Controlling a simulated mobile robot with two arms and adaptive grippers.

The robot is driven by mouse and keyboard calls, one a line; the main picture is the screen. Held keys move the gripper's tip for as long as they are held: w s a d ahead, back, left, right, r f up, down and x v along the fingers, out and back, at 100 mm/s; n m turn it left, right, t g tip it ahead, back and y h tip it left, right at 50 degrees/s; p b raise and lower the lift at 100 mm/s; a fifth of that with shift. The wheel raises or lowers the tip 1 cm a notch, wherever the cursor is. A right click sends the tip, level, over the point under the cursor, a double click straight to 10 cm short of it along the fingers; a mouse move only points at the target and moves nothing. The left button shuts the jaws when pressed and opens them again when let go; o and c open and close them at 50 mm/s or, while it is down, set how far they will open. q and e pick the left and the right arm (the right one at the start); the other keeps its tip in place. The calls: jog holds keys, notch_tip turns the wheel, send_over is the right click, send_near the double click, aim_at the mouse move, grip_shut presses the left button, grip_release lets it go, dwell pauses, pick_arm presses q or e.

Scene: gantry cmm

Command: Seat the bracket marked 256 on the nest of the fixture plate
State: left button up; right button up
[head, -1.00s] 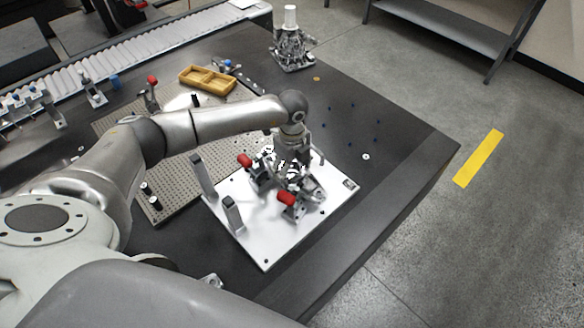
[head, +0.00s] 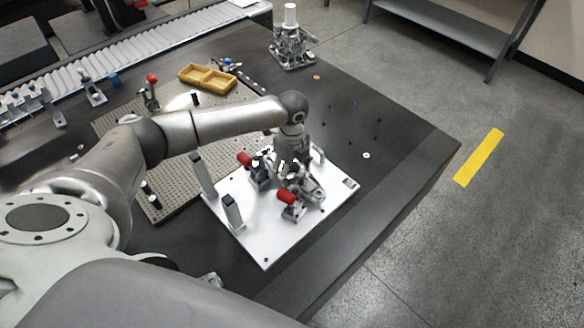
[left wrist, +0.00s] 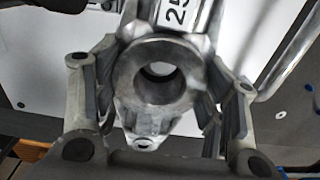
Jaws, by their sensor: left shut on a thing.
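The bracket marked 256 (left wrist: 160,75) is a grey metal part with a round bored boss and a white label, of which "25" shows in the left wrist view. My left gripper (head: 284,168) is shut on it, with a finger on each side of the boss. In the head view the gripper is low over the white fixture plate (head: 265,232), between two red-handled clamps (head: 286,197). The gripper and clamps cover the nest there. I cannot tell whether the bracket touches it. My right gripper is not in view.
Two grey posts (head: 203,176) stand on the plate's left side, and a bar handle (head: 319,156) on its far right. A perforated board (head: 170,180) lies left of the plate. A yellow tray (head: 207,79) and a metal stand (head: 291,45) are farther back. The dark table's right side is mostly clear.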

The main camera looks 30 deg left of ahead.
pick_arm(q)
jog(key=shift+f+b, duration=0.55)
jog(key=shift+f, duration=0.25)
jog(key=o, duration=1.5)
notch_tip(320, 180, up, 12)
